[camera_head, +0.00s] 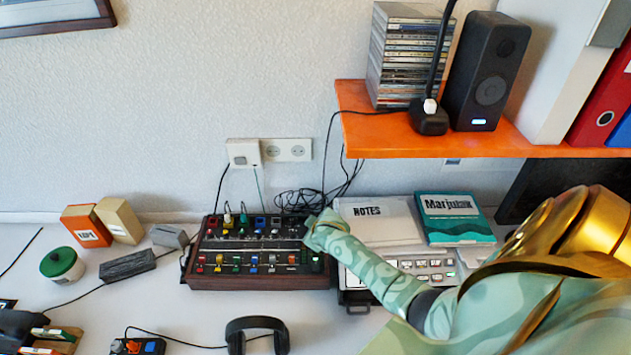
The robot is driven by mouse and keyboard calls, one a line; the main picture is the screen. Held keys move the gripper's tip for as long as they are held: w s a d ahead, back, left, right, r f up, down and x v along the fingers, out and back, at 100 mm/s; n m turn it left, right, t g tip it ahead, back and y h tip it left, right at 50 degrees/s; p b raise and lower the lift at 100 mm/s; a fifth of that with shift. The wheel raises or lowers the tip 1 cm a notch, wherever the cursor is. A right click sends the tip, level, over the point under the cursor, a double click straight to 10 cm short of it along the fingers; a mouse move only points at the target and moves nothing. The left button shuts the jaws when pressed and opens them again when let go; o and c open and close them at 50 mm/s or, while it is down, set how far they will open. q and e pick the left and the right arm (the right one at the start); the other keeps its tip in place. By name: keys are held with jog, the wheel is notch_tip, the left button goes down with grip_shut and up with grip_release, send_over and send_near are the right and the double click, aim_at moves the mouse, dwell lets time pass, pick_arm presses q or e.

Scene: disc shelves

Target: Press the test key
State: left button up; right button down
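A dark control box (230,282) with a wooden front holds several rows of small coloured keys and knobs. It stands on the white desk below the wall sockets. No lettering on it is readable, so I cannot tell which key is the test key. My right arm comes in from the right, and its pale green gripper (318,232) is over the box's upper right corner. The gripper hides that corner; I cannot tell whether it touches the box or how its fingers stand. My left gripper is not in view.
Right of the box are a grey keyed device (427,264), a notes binder (375,212) and a teal book (452,207). An orange shelf (400,137) overhangs behind. Black headphones (257,323) lie in front. A small button box (145,346) and loose cables lie left.

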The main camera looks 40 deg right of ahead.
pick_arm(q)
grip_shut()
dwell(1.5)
